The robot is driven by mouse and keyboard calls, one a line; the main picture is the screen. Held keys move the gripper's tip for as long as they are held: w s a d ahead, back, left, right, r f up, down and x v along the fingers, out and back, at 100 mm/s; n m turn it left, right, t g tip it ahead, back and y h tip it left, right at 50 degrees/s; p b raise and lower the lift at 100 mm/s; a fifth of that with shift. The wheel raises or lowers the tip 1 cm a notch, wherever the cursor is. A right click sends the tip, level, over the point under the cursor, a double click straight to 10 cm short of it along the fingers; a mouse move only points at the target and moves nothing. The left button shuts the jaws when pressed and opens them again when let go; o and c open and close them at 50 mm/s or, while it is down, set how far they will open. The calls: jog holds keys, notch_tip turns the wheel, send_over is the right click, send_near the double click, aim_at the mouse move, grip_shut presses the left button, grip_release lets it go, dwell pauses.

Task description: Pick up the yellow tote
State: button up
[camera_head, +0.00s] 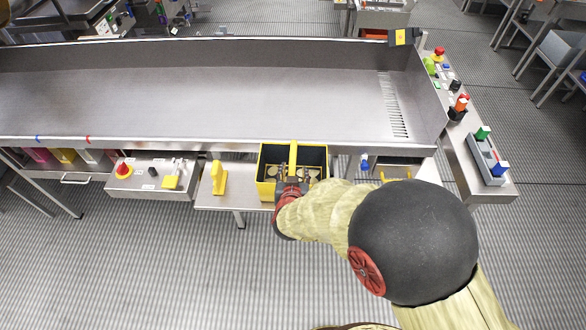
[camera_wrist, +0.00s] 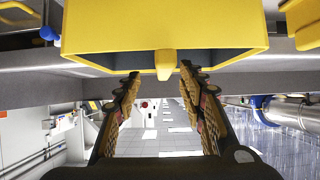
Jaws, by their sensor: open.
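The yellow tote (camera_head: 262,166) is an open box with a dark inside and a yellow bar handle (camera_head: 293,157) across its middle. It sits on a low steel shelf under the long counter. My gripper (camera_head: 293,177) is at the tote's near side, with its fingers apart on either side of the handle. In the wrist view the tote's yellow wall (camera_wrist: 160,25) fills the top, and a yellow handle end (camera_wrist: 165,68) lies between the open fingertips (camera_wrist: 158,74). I see no finger contact with the handle. The tote's floor is partly hidden by my gripper.
A yellow upright piece (camera_head: 219,178) stands on the shelf left of the tote. A control box (camera_head: 150,180) with a red button is further left. The steel counter (camera_head: 200,100) overhangs behind the tote. Another control panel (camera_head: 487,160) is at right. Open floor lies in front.

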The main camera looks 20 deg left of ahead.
aim_at(293, 162)
jog(key=shift+a+b+x, duration=0.15)
jog(key=shift+b+x, duration=0.4)
jog(key=shift+x, duration=1.4)
jog(key=shift+a+b+x, duration=0.15)
jog(key=shift+b+x, duration=0.35)
jog(key=shift+x, duration=1.4)
jog(key=shift+r, duration=0.15)
jog(key=shift+c, duration=1.3)
jog(key=c, duration=0.7)
grip_shut()
